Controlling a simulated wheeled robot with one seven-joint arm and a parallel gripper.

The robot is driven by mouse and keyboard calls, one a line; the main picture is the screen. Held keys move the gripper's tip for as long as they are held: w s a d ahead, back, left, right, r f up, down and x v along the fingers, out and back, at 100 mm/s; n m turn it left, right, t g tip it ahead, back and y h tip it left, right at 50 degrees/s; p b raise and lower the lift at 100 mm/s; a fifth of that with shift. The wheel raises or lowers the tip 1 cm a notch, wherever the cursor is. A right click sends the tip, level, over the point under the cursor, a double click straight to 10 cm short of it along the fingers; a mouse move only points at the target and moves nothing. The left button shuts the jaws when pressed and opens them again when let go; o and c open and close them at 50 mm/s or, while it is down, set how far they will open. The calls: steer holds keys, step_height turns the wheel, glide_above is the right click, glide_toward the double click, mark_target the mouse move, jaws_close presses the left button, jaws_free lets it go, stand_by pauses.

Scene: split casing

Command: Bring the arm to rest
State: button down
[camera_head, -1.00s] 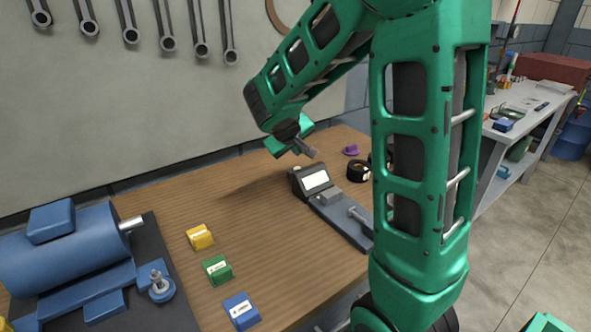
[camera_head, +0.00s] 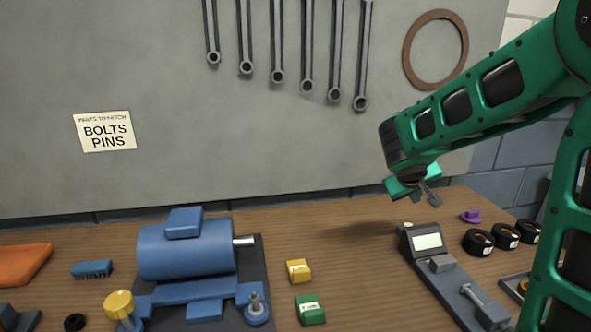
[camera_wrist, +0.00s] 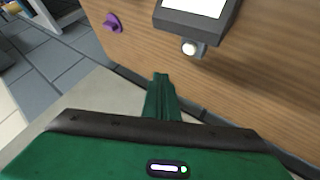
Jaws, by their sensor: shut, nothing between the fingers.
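My gripper (camera_head: 431,194) is shut and empty. It hangs above the back right of the wooden bench, above and behind a grey device with a lit screen (camera_head: 427,242). My green arm reaches in from the right edge of the head view. In the wrist view my gripper (camera_wrist: 160,80) shows only in part in the lower middle, with the device (camera_wrist: 197,12) beyond it at the top.
A blue motor-like casing (camera_head: 185,250) stands on the bench at centre left. A yellow block (camera_head: 298,271) and a green block (camera_head: 310,310) lie right of it. Black rings (camera_head: 478,242) and a purple part (camera_head: 470,216) lie at the right. Wrenches hang behind.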

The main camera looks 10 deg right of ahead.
steer(key=s+d+f+m+g+y, duration=0.2)
steer(key=s+m+g+y, duration=0.15)
steer(key=s, duration=1.55)
steer(key=s+a+m+g+y, duration=0.1)
steer(key=s+a, duration=0.2)
steer(key=s, duration=0.5)
steer(key=s+a+f+m+g+y, duration=0.1)
steer(key=s+a+y, duration=0.1)
steer(key=s, duration=0.6)
steer(key=shift+a+f+g, duration=0.3)
steer(key=shift+a+g, duration=0.05)
steer(key=shift+a, duration=0.2)
steer(key=shift+m, duration=0.25)
